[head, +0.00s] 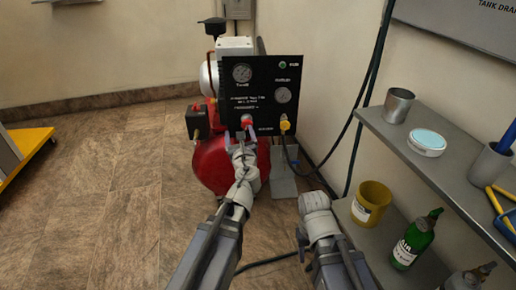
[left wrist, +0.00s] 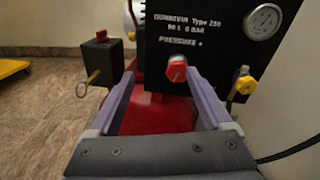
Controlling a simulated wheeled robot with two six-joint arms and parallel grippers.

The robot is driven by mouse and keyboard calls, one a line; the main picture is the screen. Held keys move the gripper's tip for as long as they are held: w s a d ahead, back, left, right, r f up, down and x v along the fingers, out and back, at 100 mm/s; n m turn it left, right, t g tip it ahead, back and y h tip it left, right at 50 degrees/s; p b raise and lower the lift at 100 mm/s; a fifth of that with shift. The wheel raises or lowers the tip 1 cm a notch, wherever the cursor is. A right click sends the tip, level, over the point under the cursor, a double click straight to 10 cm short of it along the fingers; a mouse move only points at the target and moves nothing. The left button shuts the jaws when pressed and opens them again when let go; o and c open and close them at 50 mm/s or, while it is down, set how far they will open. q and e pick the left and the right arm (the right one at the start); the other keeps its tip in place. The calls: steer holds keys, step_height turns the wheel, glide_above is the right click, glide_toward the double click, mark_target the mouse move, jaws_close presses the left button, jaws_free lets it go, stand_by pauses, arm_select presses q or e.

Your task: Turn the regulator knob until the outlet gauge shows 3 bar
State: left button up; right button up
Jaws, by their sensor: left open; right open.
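The red regulator knob (head: 247,121) sits low on the black panel (head: 262,108). It also shows in the left wrist view (left wrist: 177,69), ahead of and between my spread fingers. My left gripper (head: 245,143) is open and empty just in front of the knob; its fingers (left wrist: 160,78) appear apart from it. Two gauges are on the panel, one upper left (head: 242,72) and one at right (head: 283,95); the right one also shows in the left wrist view (left wrist: 263,22). Their readings are too small to tell. My right gripper (head: 314,202) is open, beside the shelf.
A yellow fitting (head: 285,125) with a black hose is right of the knob. A red tank (head: 212,163) lies below the panel. The grey shelf (head: 440,165) at right carries a metal cup (head: 398,105), a tin (head: 426,143) and, lower, a yellow container (head: 371,203) and green bottle (head: 415,240).

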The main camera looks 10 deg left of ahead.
mark_target(247, 127)
arm_select(q)
steer(key=f+m, duration=0.1)
steer(key=d+f+m+h+b, duration=0.1)
steer(key=w+d+f+m+t+b, duration=0.1)
steer(key=m, duration=0.1)
steer(key=shift+w+d+h, duration=0.1)
steer(key=shift+d+h, duration=0.15)
steer(key=shift+h, duration=0.05)
arm_select(e)
steer(key=f, duration=0.2)
steer(key=d+f, duration=0.1)
steer(key=f, duration=0.1)
steer(key=shift+s+d+f, duration=0.1)
steer(key=shift+s+d, duration=0.05)
steer(key=shift+d, duration=0.05)
arm_select(q)
steer(key=x, duration=0.7)
steer(key=shift+w+a, duration=0.15)
steer(key=shift+w, duration=0.2)
jaws_close()
